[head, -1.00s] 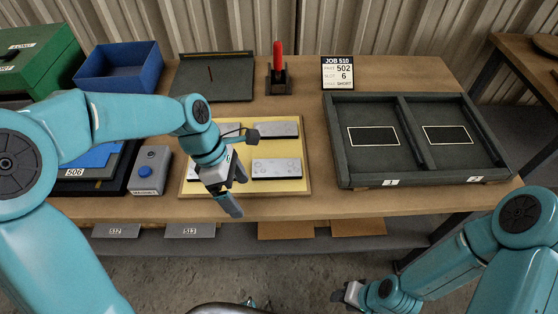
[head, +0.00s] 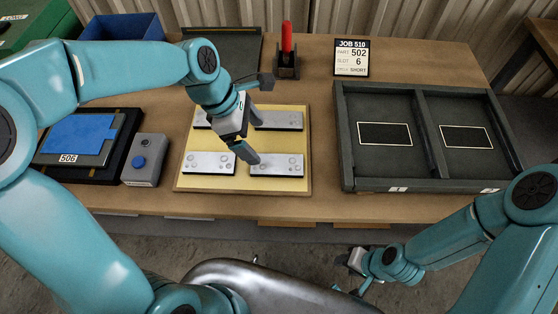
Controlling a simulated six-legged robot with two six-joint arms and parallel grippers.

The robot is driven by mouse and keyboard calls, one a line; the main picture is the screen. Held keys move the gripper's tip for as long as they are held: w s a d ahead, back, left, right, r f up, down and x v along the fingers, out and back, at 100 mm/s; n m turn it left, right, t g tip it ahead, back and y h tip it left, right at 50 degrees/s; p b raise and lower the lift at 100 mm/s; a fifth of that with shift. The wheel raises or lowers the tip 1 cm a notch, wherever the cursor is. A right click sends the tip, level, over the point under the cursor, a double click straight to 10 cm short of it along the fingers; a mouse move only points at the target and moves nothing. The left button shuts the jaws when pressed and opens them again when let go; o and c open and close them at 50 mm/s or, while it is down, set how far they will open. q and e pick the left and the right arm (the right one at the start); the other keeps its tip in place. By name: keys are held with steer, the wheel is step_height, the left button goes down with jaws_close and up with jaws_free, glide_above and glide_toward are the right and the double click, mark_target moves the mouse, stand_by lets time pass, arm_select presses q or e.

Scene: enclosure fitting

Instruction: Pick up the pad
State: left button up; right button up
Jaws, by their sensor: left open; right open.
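No part in view is labelled as the pad. A blue flat piece (head: 80,133) lies on a grey plate marked 506 in a black tray (head: 44,172) at the left. Several grey plates with round marks lie on a yellow board, including a front left one (head: 208,163), a front right one (head: 277,163) and a back right one (head: 281,121). The back left plate is partly hidden by my arm. My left gripper (head: 254,120) is open above the board, its fingers spread front to back, with nothing between them. My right gripper (head: 350,274) is open and low, in front of the bench.
A grey box with a blue button (head: 146,160) stands left of the yellow board (head: 242,186). A dark two-compartment tray (head: 423,130) is at the right. A red-handled tool (head: 287,45) stands behind, near the JOB 510 card (head: 352,57). A blue bin (head: 122,30) is back left.

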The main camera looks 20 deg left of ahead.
arm_select(q)
glide_toward(277, 164)
steer(key=shift+x, duration=1.1)
steer(key=shift+s+d+f, duration=0.15)
steer(key=shift+f, duration=0.25)
steer(key=x, duration=0.5)
steer(key=shift+w, duration=0.25)
steer(key=shift+s, duration=0.1)
steer(key=c, duration=1.3)
